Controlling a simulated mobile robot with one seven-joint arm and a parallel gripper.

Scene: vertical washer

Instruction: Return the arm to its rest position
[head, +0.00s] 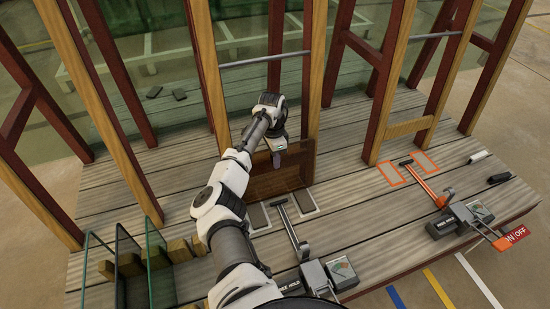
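My arm reaches up from the bottom middle to the wooden frame. My gripper (279,158) points down at the upper edge of a brown see-through panel (290,181). The panel stands upright on the plank deck, between posts of the frame. The fingers are small and partly lost against the panel, so I cannot tell whether they are open, shut or touching it.
Wooden posts (207,70) rise around the arm. A black-handled lever (290,228) and a gauge box (342,271) lie right of my arm; an orange lever (427,182) is farther right. Glass panes (131,268) stand in a rack at lower left. Some deck is bare.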

